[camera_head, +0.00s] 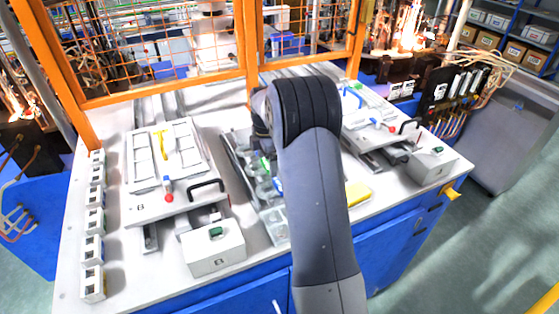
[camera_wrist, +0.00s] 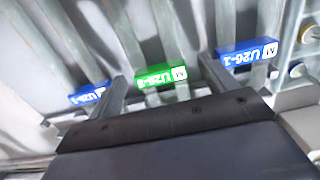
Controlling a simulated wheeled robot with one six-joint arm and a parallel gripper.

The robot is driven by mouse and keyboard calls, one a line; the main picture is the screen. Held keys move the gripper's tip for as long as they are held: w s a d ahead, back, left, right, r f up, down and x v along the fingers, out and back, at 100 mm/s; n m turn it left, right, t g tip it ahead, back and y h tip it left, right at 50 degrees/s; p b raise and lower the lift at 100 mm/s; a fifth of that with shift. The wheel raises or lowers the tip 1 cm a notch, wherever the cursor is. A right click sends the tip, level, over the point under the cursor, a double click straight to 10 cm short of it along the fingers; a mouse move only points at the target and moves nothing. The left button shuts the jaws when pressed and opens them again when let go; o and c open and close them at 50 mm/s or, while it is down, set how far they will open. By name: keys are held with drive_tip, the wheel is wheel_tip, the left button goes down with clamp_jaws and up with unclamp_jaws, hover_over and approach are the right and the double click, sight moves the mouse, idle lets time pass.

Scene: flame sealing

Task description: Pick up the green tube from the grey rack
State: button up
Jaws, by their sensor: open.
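The green tube's green label (camera_wrist: 162,77) shows in the wrist view between two blue labels, one at left (camera_wrist: 90,93) and one at right (camera_wrist: 245,54). My gripper (camera_wrist: 163,68) is open, its two dark fingers on either side of the green label. Whether they touch it I cannot tell. In the head view a small green patch (camera_head: 264,164) shows beside my arm, in the grey rack (camera_head: 239,171). My arm covers much of that rack, and my fingers are hidden there.
White fixtures stand left (camera_head: 165,155) and right (camera_head: 385,125) of the rack, with black handles. A white box with a green button (camera_head: 214,253) is at the front. A yellow object (camera_head: 357,194) lies right of my arm. An orange mesh fence (camera_head: 160,85) closes the back.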

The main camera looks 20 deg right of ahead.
drive_tip(key=c, duration=1.1)
